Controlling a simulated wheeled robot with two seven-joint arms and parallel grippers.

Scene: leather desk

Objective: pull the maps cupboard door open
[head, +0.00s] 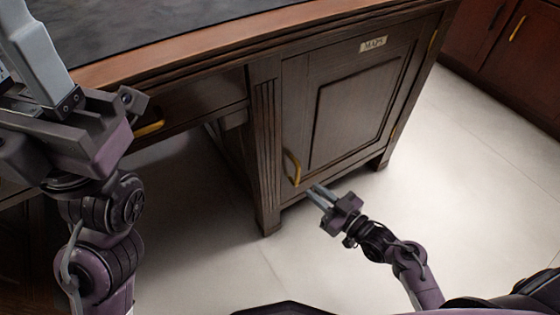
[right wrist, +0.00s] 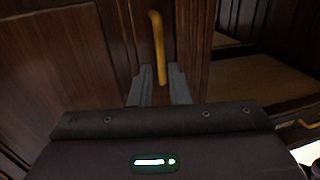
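The maps cupboard door (head: 362,95) is a dark wood panel in the desk's right pedestal, with a small MAPS label (head: 373,44) near its top. It looks shut. Its curved brass handle (head: 291,168) is on the door's left side, low down. My right gripper (head: 316,193) is open just below and right of the handle, pointing up at it. In the right wrist view, the handle (right wrist: 157,40) runs down to between the two spread fingers (right wrist: 160,88); no contact shows. My left gripper (head: 38,60) is raised at the far left over the desk; its fingertips are cut off.
The dark desk top (head: 150,32) with a brown edge spans the upper left. A drawer with a brass pull (head: 149,129) sits left of the pedestal, above an open knee space. The pale floor (head: 470,190) is clear at the right. A reddish cabinet (head: 530,60) stands at the upper right.

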